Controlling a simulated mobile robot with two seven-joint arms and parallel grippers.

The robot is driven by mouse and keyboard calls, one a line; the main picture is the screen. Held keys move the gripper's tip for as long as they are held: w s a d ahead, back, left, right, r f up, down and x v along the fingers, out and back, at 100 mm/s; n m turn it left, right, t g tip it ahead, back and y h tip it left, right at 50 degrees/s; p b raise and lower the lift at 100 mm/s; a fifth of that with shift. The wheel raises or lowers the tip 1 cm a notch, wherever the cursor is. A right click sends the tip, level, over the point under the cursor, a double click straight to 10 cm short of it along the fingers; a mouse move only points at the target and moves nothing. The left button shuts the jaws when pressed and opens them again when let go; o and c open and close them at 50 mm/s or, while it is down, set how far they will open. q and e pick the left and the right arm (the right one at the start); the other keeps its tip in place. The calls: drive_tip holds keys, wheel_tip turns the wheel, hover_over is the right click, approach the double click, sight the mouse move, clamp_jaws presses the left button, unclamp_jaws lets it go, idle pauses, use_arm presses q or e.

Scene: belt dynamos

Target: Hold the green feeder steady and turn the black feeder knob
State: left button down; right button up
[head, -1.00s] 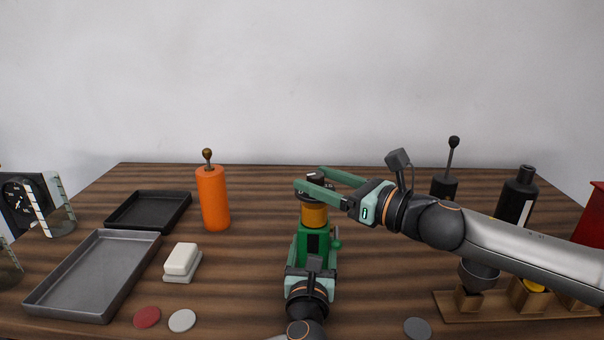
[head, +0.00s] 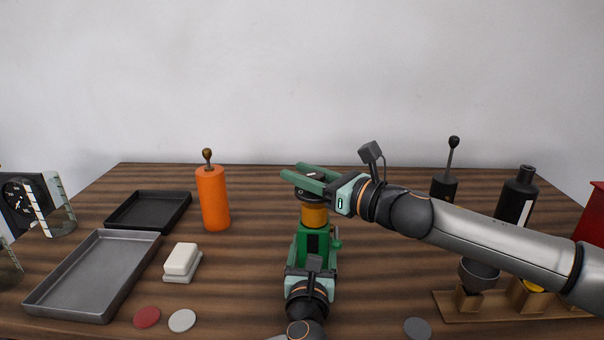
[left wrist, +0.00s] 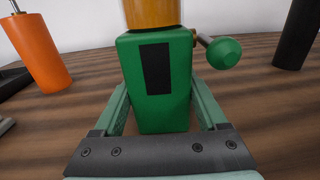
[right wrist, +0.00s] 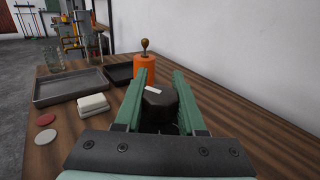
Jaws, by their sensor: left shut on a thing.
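The green feeder (head: 313,240) stands upright at the table's middle, with an amber section (head: 314,215) above its green body. It also shows in the left wrist view (left wrist: 155,85), with a green ball-ended side lever (left wrist: 224,52). My left gripper (head: 311,268) is shut on the green body, one finger on each side. The black feeder knob (head: 314,175) sits on top. In the right wrist view the knob (right wrist: 158,105) bears a pale mark. The fingers hide part of the knob in the head view.
An orange cylinder (head: 213,200) stands left of the feeder. Trays (head: 95,275), a white block (head: 182,260) and discs (head: 147,317) lie further left. A black bottle (head: 516,197) and wooden rack (head: 500,307) are at right, near my right arm.

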clamp_jaws()
drive_tip(key=shift+f+t+h, duration=0.1)
drive_tip(key=shift+t+h, duration=0.2)
drive_tip(key=shift+t, duration=0.1)
